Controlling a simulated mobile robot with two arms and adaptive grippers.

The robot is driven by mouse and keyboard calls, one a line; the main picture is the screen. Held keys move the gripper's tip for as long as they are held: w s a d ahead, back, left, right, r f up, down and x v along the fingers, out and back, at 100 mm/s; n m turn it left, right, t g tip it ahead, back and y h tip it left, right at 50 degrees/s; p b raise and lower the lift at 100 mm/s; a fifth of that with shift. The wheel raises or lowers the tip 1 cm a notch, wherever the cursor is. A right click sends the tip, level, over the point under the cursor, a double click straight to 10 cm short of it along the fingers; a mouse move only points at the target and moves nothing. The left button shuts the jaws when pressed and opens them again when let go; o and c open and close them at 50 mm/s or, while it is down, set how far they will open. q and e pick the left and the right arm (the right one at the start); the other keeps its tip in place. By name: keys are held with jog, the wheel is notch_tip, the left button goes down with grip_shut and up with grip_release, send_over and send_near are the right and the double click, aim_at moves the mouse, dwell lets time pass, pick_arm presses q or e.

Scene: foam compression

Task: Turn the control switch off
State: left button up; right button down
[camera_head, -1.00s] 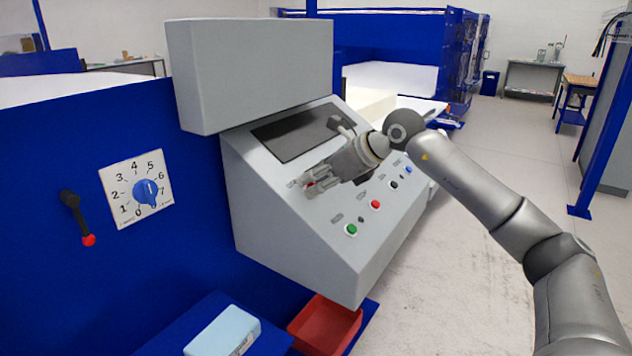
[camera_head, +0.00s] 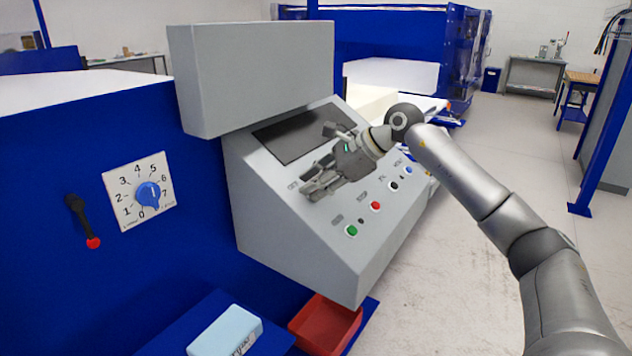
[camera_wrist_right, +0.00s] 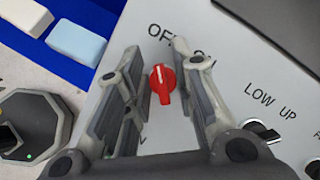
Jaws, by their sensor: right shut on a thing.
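The control switch is a small red knob (camera_wrist_right: 163,86) on the grey console (camera_head: 285,225), under an "OFF ON" label that a finger partly covers. A white mark on the knob points up toward the lettering in the right wrist view. My right gripper (camera_wrist_right: 157,60) has one finger on each side of the knob and is shut on it. In the head view my right gripper (camera_head: 310,190) is at the left part of the sloped panel, and its fingers hide the knob there.
Green (camera_head: 351,231), red (camera_head: 375,206), black (camera_head: 394,185) and blue (camera_head: 408,170) controls line the console's lower edge. The dark screen (camera_head: 290,138) is above my gripper. A blue dial (camera_head: 148,194) is on the left panel. A red bin (camera_head: 327,325) stands below.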

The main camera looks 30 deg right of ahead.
dwell(0.3)
jog(key=c, duration=1.6)
grip_release()
jog(key=shift+o, duration=0.2)
jog(key=v, duration=1.2)
